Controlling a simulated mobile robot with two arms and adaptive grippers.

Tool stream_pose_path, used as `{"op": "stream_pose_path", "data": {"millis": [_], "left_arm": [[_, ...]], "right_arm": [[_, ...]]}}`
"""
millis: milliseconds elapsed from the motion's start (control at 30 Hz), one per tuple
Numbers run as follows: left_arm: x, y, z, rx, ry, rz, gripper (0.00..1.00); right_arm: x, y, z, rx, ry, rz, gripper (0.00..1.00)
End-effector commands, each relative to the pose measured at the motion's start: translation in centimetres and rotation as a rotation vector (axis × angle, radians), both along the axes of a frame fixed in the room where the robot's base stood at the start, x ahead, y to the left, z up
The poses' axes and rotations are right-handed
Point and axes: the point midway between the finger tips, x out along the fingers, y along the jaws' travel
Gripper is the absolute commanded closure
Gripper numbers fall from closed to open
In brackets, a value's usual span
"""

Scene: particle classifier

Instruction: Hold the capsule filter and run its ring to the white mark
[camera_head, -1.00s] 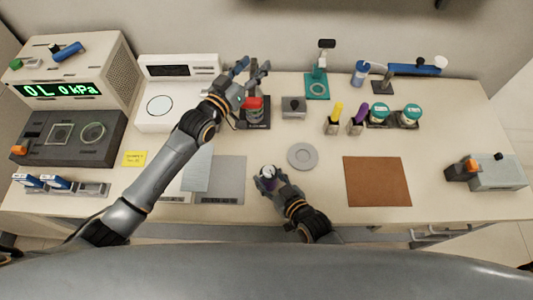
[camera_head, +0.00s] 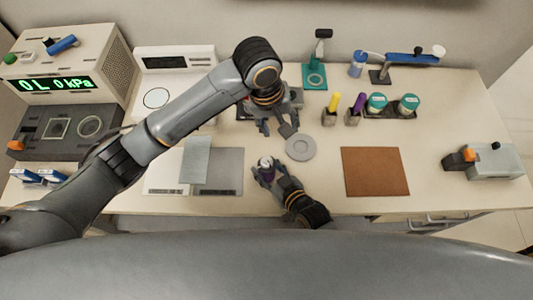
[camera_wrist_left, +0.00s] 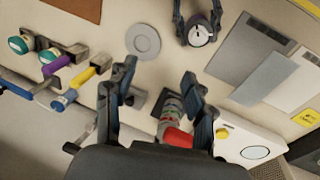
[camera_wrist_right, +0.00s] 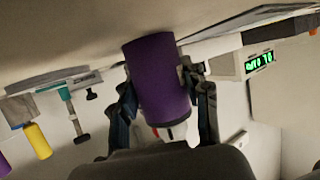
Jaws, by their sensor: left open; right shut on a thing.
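The capsule filter, a purple cylinder with a white top (camera_head: 266,163), is gripped by my right gripper (camera_head: 265,175) near the table's front middle. In the right wrist view its purple body (camera_wrist_right: 157,75) fills the space between the fingers. In the left wrist view its round white top (camera_wrist_left: 199,36) shows a dark line; I cannot make out the ring or the white mark. My left gripper (camera_head: 276,128) is open, fingers pointing down, behind the filter and apart from it. It shows open in its own wrist view too (camera_wrist_left: 160,82).
A grey disc (camera_head: 300,147) lies right of my left gripper. A red-capped item (camera_wrist_left: 177,137) shows beyond the left fingers. A brown mat (camera_head: 375,171) lies to the right, grey sheets (camera_head: 222,172) to the left. Yellow and purple-handled tools (camera_head: 355,108) stand behind.

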Motion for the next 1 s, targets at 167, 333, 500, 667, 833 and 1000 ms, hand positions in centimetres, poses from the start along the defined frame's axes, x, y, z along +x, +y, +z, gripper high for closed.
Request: {"op": "stream_pose_path", "data": {"millis": [167,333,500,667,833,1000], "left_arm": [[-1.9,2.1,0.9,0.149,0.058,0.029,0.46],[-2.6,3.0,0.9,0.205,0.077,0.044,0.46],[-2.7,3.1,-1.3,0.211,0.082,0.046,0.46],[-2.7,3.1,-4.6,0.210,0.082,0.046,0.46],[-2.6,3.1,-7.8,0.209,0.080,0.046,0.46],[-2.6,3.0,-9.9,0.207,0.080,0.045,0.46]], "right_arm": [[0.0,-0.1,-0.1,-0.001,0.002,0.000,1.00],[0.0,-0.1,-0.1,-0.001,0.002,0.000,1.00],[0.0,-0.1,-0.1,-0.001,0.002,0.000,1.00],[0.0,-0.1,-0.1,-0.001,0.002,0.000,1.00],[0.0,-0.1,-0.1,-0.001,0.002,0.000,1.00],[0.0,0.0,-0.1,-0.001,0.002,0.000,1.00]]}}
